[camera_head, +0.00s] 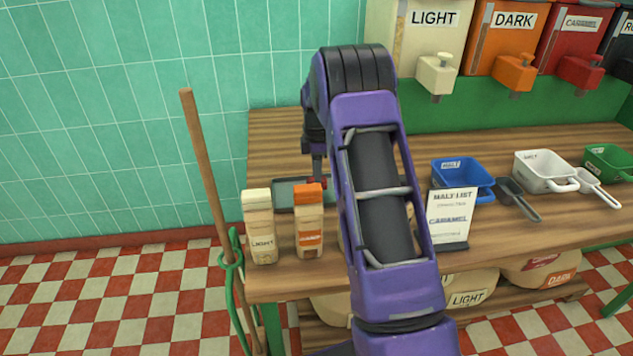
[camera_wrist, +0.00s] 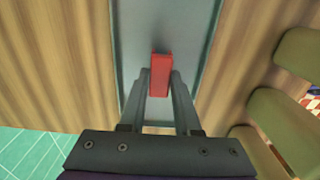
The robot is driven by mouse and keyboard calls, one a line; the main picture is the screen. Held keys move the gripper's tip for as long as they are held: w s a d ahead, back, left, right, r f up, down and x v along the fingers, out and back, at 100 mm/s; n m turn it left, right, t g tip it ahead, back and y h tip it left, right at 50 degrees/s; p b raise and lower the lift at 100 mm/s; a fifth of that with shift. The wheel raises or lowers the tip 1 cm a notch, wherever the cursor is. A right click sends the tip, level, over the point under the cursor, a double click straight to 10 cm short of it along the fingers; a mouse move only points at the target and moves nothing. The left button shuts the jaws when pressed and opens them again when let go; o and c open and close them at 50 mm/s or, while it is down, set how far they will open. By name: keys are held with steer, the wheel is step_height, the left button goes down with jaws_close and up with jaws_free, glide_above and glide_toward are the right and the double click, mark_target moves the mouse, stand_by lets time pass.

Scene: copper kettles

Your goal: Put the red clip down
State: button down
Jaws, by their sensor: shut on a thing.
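The red clip (camera_wrist: 161,72) sits between the two fingers of my gripper (camera_wrist: 160,88) in the wrist view, and the fingers are shut on it. Below it is a shallow grey tray (camera_wrist: 128,45) on the wooden table. In the head view the clip (camera_head: 317,182) shows as a small red patch at the tip of my gripper, over the right part of the tray (camera_head: 285,194). I cannot tell whether the clip touches the tray floor.
A card stand (camera_head: 451,220), a blue scoop bin (camera_head: 463,178) and a white bin (camera_head: 545,172) are to the right. A broom handle (camera_head: 207,170) leans at the table's left end.

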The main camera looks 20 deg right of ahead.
steer(key=shift+f, duration=0.85)
steer(key=shift+f, duration=0.1)
steer(key=c, duration=0.6)
jaws_free()
step_height(320, 180, up, 12)
steer(key=shift+r+p, duration=0.15)
steer(key=shift+p, duration=0.65)
